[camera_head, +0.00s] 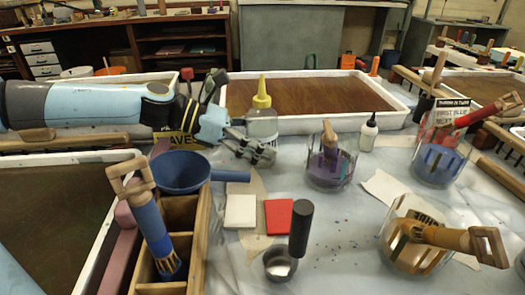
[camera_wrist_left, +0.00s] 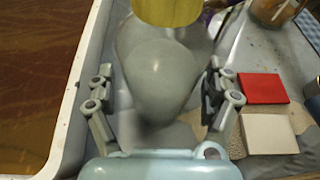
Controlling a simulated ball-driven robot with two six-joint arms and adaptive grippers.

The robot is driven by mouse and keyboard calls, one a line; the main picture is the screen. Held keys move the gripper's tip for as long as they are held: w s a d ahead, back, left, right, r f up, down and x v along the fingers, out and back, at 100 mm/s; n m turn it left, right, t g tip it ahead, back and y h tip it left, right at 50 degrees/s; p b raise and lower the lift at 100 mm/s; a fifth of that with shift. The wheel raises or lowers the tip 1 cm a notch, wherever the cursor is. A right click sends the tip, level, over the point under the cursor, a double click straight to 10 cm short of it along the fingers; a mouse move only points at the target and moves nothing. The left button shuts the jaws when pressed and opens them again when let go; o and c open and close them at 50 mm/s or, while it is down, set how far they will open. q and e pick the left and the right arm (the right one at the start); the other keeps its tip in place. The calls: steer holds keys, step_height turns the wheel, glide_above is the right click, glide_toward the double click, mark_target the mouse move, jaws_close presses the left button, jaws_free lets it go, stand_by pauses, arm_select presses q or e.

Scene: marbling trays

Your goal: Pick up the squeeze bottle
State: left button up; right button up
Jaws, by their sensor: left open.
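The squeeze bottle (camera_head: 263,122), clear grey with a yellow cone cap, stands upright on the covered table in front of the middle tray. My left gripper (camera_head: 258,147) is open at the bottle's lower body in the head view. In the left wrist view the bottle (camera_wrist_left: 165,75) is between the two spread fingers of my left gripper (camera_wrist_left: 160,88), its yellow cap at the top edge. I see a gap on the left side; whether the right finger touches is unclear. My right gripper is not in view.
A blue funnel (camera_head: 182,174) and wooden caddy (camera_head: 198,235) stand left of the bottle. A glass jar (camera_head: 331,170) and small white bottle (camera_head: 368,136) stand to its right. White (camera_head: 240,211) and red (camera_head: 278,216) squares lie in front. The marbling tray (camera_head: 300,124) is behind.

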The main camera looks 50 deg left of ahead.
arm_select(q)
steer(key=shift+d, duration=0.1)
steer(key=c, duration=0.9)
steer(key=shift+o, duration=0.2)
steer(key=shift+r, duration=0.1)
